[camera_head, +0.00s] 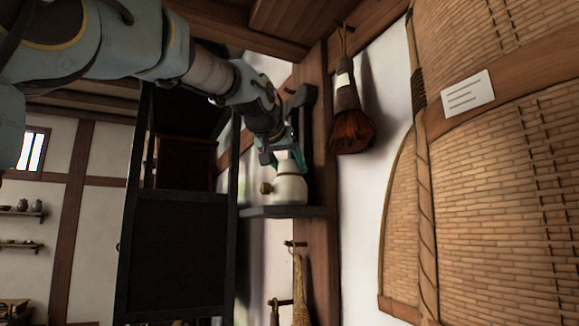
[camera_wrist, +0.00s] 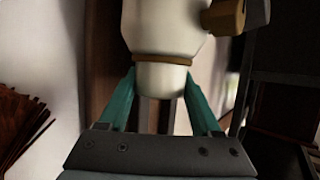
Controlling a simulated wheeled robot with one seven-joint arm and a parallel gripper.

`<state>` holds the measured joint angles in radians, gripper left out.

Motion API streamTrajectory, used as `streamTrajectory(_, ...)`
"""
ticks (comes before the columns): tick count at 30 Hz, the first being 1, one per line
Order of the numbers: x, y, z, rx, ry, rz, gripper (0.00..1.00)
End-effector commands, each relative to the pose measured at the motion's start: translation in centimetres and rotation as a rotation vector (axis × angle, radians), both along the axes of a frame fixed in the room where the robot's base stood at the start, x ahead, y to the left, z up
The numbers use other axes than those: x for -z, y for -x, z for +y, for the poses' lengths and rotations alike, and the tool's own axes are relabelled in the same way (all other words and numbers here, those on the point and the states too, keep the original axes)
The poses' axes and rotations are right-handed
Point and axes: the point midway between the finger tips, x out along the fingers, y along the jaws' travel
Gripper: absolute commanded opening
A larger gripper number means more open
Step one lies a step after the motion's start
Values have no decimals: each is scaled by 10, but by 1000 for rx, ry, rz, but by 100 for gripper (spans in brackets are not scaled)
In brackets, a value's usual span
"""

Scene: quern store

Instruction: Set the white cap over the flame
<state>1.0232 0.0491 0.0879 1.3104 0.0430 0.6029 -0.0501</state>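A white rounded spirit lamp (camera_head: 288,190) with a brass side knob stands on a dark wall shelf. In the wrist view the lamp (camera_wrist: 165,32) has a brass collar. The white cap (camera_wrist: 161,80) is a short cylinder lined up with this collar, appearing against or very near it; I cannot tell whether it is fully seated. My gripper (camera_wrist: 161,85) has a teal finger on each side of the cap, tips touching its sides. In the head view my gripper (camera_head: 283,160) points down over the lamp from above. No flame is visible.
The dark shelf (camera_head: 285,212) is small and fixed to a wooden post. A brush (camera_head: 352,115) hangs to its right, beside large woven panels (camera_head: 500,190). A dark cabinet-like frame (camera_head: 178,250) stands to the left. Another handled tool (camera_head: 300,290) hangs below the shelf.

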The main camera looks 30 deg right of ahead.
Motion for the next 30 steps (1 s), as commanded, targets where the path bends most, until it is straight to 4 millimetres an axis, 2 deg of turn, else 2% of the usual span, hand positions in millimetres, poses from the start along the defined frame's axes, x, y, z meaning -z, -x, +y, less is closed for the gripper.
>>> streamTrajectory(1,1,0,0,0,-2,1,70)
streamTrajectory(8,0,0,0,0,-2,1,95)
streamTrajectory(18,-6,0,0,0,-2,1,95)
streamTrajectory(22,-9,11,15,1,2,-1,95)
streamTrajectory(30,-31,44,57,1,3,-1,95)
